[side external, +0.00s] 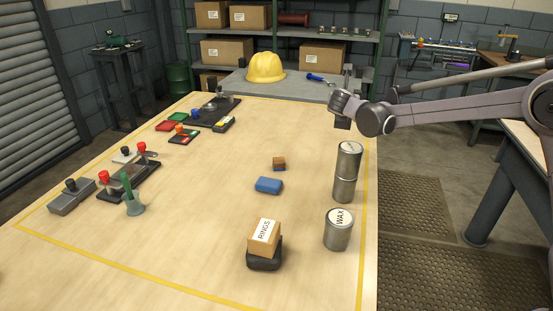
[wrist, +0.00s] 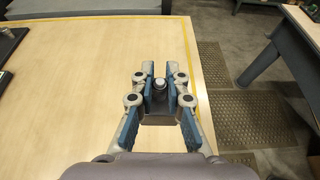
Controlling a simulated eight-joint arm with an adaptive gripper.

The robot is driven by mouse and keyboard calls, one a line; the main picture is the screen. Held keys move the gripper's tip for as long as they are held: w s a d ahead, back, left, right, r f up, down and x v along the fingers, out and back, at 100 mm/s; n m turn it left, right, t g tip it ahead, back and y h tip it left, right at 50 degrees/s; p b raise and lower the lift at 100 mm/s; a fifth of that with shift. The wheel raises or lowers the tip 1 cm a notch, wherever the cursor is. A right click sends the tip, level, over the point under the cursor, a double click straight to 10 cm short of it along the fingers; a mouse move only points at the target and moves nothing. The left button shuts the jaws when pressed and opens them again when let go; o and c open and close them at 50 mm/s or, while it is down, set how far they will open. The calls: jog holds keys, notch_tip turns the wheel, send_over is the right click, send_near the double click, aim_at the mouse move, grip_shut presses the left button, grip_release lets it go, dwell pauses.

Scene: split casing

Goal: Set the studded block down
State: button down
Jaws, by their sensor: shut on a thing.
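My gripper (wrist: 160,86) is shut on the studded block (wrist: 157,113), a dark grey block with a round, light-topped stud, seen between the blue finger pads in the wrist view. In the side view my gripper (side external: 341,104) is at the far right part of the table, raised above the top near its right edge. A dark piece shows under it there, but I cannot tell whether it is block or finger. The block's underside is hidden in the wrist view.
Stacked metal cans (side external: 345,188) and a WAX can (side external: 338,232) stand along the right edge. A RINGS box (side external: 264,236) sits on a black base. A blue block (side external: 268,186) and small brown block (side external: 279,161) lie mid-table. Levers (side external: 130,178) are left; the wooden table (side external: 215,210) has clear room centrally.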

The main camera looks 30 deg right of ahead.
jog(key=s+a+n+t+y, duration=0.1)
jog(key=s+a+n+y, duration=0.2)
jog(key=a, duration=0.8)
jog(key=s+a+n+t+y, duration=0.2)
jog(key=s+a+n+y, duration=0.15)
jog(key=a, duration=0.85)
jog(key=s+a+n+t+y, duration=0.1)
jog(key=s+a+n+y, duration=0.25)
jog(key=a, duration=0.75)
jog(key=shift+m, duration=0.4)
jog(key=shift+s+a+f, duration=0.15)
jog(key=shift+a+f, duration=1.6)
jog(key=shift+a, duration=0.25)
jog(key=shift+s+a+f, duration=0.1)
jog(key=shift+a+f, duration=1.7)
jog(key=shift+a, duration=0.2)
jog(key=shift+s+a+f, duration=0.15)
jog(key=shift+a+f, duration=1.6)
jog(key=shift+a, duration=0.25)
jog(key=shift+f, duration=0.15)
jog(key=c, duration=1.4)
grip_release()
jog(key=shift+o, duration=0.2)
